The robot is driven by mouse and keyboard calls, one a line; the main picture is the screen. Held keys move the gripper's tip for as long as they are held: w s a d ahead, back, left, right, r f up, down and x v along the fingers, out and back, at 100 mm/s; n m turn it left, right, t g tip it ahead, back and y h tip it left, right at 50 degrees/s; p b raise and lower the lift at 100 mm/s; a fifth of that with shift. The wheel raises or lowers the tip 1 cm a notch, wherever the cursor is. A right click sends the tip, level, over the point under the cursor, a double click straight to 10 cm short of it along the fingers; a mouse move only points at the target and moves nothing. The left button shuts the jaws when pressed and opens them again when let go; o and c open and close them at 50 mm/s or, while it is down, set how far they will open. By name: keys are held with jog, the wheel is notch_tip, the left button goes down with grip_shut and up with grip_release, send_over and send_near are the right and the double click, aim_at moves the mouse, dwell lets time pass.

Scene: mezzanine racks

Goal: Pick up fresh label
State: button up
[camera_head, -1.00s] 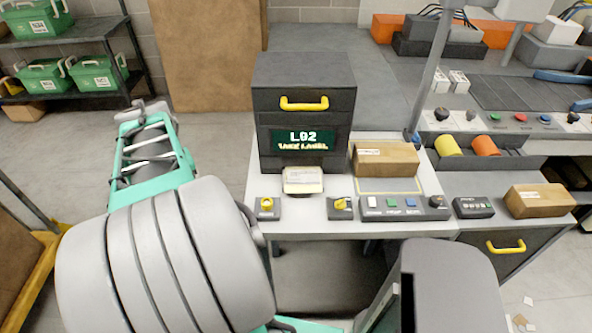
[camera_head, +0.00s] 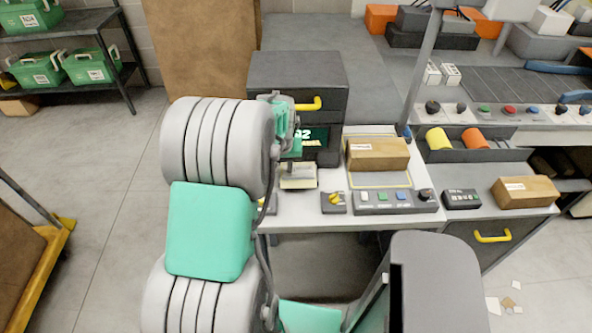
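The printer (camera_head: 300,72) is a dark box with a yellow handle. Its green screen (camera_head: 318,140) reads "L92 ... LABEL" in the earlier view and is now partly covered by my arm. The fresh label (camera_head: 299,184) is a pale, yellowish piece at the foot of the printer's front, on the white table (camera_head: 300,212). My gripper (camera_head: 290,160) is in front of the screen, just above or at the label, overlapping its upper part. Its fingers are small and partly hidden by my wrist, so I cannot tell whether they touch the label.
A brown box (camera_head: 378,154) lies in a yellow outline right of the printer. A yellow-knob switch (camera_head: 334,202) and a button panel (camera_head: 394,201) line the front edge. Another box (camera_head: 525,192) and a keypad (camera_head: 461,199) sit farther right. Paper scraps lie on the floor.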

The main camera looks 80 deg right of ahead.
jog(key=shift+c, duration=0.2)
grip_shut()
jog(key=shift+r, duration=0.15)
